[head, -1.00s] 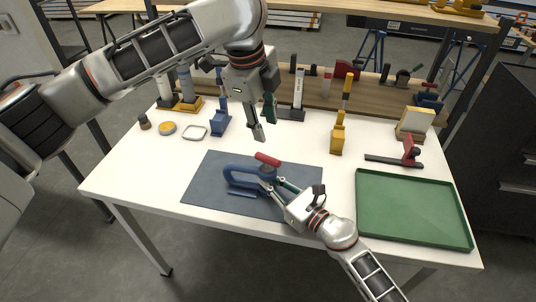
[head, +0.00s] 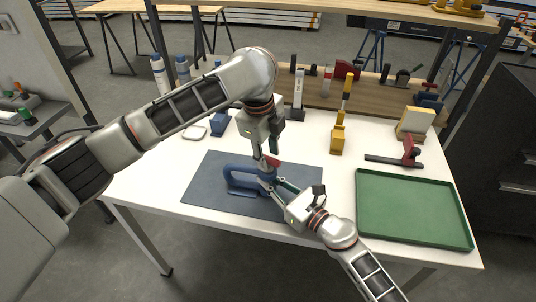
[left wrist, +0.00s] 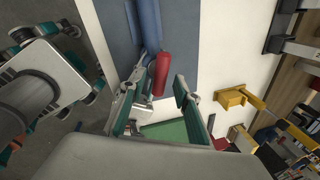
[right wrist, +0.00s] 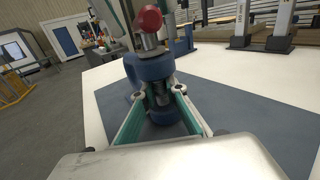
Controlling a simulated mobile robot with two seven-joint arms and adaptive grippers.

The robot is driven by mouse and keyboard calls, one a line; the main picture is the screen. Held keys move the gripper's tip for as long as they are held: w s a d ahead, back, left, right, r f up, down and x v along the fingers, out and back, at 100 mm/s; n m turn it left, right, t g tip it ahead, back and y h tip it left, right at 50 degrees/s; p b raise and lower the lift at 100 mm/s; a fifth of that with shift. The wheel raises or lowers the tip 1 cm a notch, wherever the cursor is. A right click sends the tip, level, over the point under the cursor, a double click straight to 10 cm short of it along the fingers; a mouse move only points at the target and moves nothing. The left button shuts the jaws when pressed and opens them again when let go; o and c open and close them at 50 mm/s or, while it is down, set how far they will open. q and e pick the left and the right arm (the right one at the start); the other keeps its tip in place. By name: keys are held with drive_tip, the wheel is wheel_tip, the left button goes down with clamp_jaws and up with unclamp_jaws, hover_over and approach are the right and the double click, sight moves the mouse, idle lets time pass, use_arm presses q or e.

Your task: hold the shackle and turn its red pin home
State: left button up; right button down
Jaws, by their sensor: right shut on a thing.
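The blue shackle (head: 240,178) lies on the dark mat (head: 210,200). Its red pin (head: 273,161) stands at the shackle's right end, with its red crossbar on top. In the right wrist view the red bar end (right wrist: 149,20) sits on a grey shank above the blue eye (right wrist: 150,68). My right gripper (head: 272,184) is shut on that end of the shackle. My left gripper (head: 267,158) points down at the pin from above. In the left wrist view its fingers are apart, with the red crossbar (left wrist: 161,73) between them near the tips; contact is unclear.
A green tray (head: 365,215) lies at the right of the white table. A blue holder (head: 219,124) stands at the back left. The table left of the mat is clear.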

use_arm(q)
drive_tip(key=shift+f, duration=0.25)
use_arm(e)
drive_tip(key=shift+r, duration=0.2)
use_arm(q)
clamp_jaws()
drive_tip(key=shift+m, duration=1.2)
unclamp_jaws()
